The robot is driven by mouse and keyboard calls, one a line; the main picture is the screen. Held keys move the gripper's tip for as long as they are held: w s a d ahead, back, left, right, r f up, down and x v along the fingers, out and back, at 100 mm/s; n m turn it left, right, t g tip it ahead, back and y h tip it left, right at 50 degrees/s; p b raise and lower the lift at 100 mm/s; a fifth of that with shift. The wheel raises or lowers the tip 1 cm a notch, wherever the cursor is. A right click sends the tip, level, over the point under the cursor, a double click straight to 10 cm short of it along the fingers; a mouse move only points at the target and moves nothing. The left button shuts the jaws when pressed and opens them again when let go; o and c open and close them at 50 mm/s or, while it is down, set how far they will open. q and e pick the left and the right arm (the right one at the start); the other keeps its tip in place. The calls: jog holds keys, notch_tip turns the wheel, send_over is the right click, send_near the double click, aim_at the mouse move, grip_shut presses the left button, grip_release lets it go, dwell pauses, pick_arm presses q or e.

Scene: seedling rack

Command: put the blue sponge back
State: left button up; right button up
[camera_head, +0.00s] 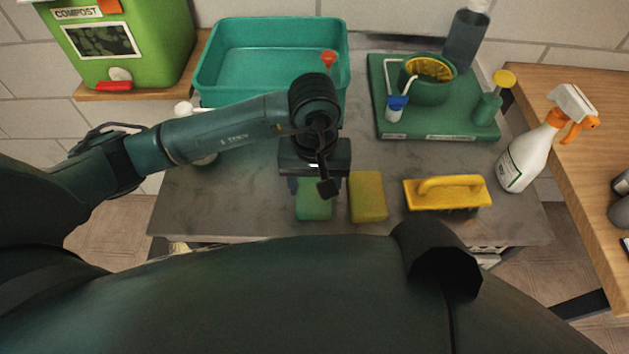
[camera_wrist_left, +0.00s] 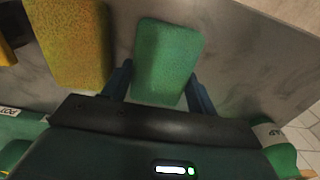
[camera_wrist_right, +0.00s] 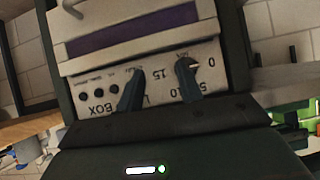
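I see no clearly blue sponge. A green sponge (camera_head: 314,205) lies on the grey worktop, partly hidden under my left gripper (camera_head: 317,186). In the left wrist view the green sponge (camera_wrist_left: 167,58) sits between the two spread fingers of the left gripper (camera_wrist_left: 160,70), with a gap at the sides. A yellow sponge (camera_head: 367,197) lies just to its right and also shows in the left wrist view (camera_wrist_left: 72,40). My right gripper (camera_wrist_right: 160,68) has its fingers apart and empty, before a panel with knobs (camera_wrist_right: 150,85).
A yellow handled block (camera_head: 447,192) lies right of the sponges. Behind are a teal tub (camera_head: 270,60), a green tray (camera_head: 440,128) with a pot and bottles, and a green compost bin (camera_head: 130,45). A spray bottle (camera_head: 530,155) stands at the right.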

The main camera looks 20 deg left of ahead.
pick_arm(q)
jog(key=o, duration=0.4)
pick_arm(e)
jog(key=shift+r, duration=0.2)
jog(key=shift+a+r, duration=0.1)
pick_arm(q)
jog(key=shift+r+p, duration=0.3)
jog(key=shift+p, duration=0.15)
notch_tip(320, 180, up, 12)
jog(key=shift+f+b, duration=0.1)
jog(key=shift+b, duration=0.9)
pick_arm(e)
jog(key=shift+w+a, duration=0.1)
jog(key=shift+a, duration=0.05)
jog(key=shift+f, duration=0.2)
pick_arm(q)
jog(key=shift+f, duration=0.1)
